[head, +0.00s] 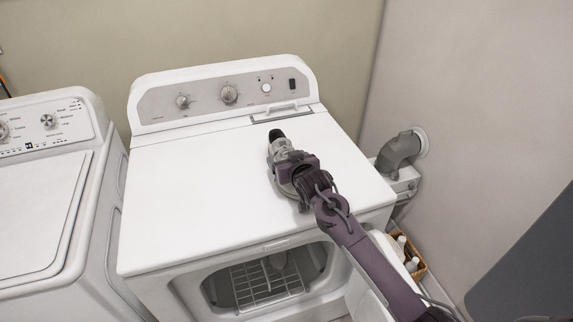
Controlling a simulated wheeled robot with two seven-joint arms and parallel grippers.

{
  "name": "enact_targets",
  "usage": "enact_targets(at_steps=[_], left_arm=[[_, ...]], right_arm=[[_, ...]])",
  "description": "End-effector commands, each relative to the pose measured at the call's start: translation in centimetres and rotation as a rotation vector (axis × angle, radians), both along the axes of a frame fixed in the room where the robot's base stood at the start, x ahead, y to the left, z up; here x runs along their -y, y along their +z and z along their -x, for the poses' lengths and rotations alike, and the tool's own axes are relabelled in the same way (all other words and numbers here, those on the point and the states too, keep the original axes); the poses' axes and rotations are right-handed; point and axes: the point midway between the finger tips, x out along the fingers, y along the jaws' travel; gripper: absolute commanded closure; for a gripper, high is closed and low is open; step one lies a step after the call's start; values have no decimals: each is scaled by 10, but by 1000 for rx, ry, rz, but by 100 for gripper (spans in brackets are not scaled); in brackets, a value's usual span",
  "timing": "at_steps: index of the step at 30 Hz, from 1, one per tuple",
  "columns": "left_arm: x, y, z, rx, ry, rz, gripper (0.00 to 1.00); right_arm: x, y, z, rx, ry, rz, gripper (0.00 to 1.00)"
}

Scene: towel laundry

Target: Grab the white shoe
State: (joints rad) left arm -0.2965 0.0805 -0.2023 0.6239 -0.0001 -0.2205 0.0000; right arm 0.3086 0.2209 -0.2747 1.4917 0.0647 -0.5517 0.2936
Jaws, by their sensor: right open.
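My right gripper (276,136) is over the white top of the dryer, its dark tip pointing toward the control panel at the back. It is open, and I see nothing held in it. No white shoe can be made out for certain. My gripper is well above and behind that opening. My left gripper is not in view.
The dryer (190,200) stands with its front open and its door (365,300) swung to the right, partly behind my arm. A washer (40,215) stands at the left. A wicker basket (418,272) with white items sits at the right, near a grey vent pipe (398,150) and the wall.

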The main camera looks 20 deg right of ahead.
Motion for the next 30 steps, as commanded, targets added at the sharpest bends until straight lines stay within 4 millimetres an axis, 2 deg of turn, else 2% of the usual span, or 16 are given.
enact_targets(at_steps=[6, 20, 30], left_arm=[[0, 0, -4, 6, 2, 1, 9], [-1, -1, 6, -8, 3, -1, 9], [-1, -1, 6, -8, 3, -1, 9]], right_arm=[[0, 0, 0, 0, 0, 0, 21], [0, 0, 0, 0, 0, 0, 81], [0, 5, -1, 6, 0, -1, 83]])
